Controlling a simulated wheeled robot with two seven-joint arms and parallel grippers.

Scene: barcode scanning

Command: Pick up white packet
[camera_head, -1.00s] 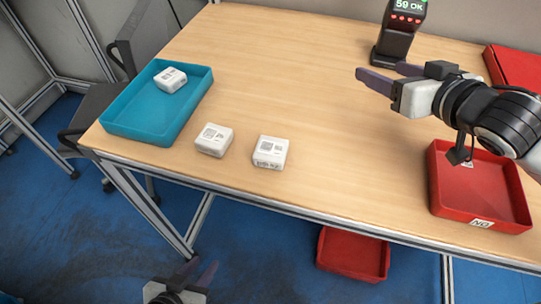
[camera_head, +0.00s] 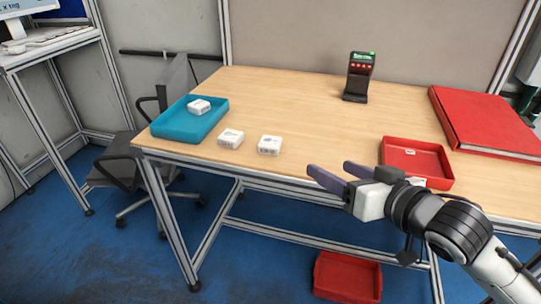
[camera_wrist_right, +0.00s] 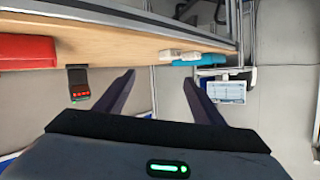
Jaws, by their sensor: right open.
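Three small white packets show in the head view. One packet (camera_head: 199,106) lies in the blue tray (camera_head: 172,132). Another packet (camera_head: 230,139) sits on the table to the right of the tray, and a third packet (camera_head: 270,146) sits right of that, near the front edge. My right gripper (camera_head: 328,168) is open and empty, to the right of the packets and apart from them. In the right wrist view its two fingers (camera_wrist_right: 158,80) are spread, with two packets (camera_wrist_right: 180,54) seen upside down on the table. My left gripper is out of view.
A black scanner (camera_head: 357,77) with lit display stands at the back of the table (camera_head: 300,105). A red tray (camera_head: 420,176) and a large red box-like item (camera_head: 480,122) lie at the right. A red bin (camera_head: 347,277) is on the floor. The table's middle is clear.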

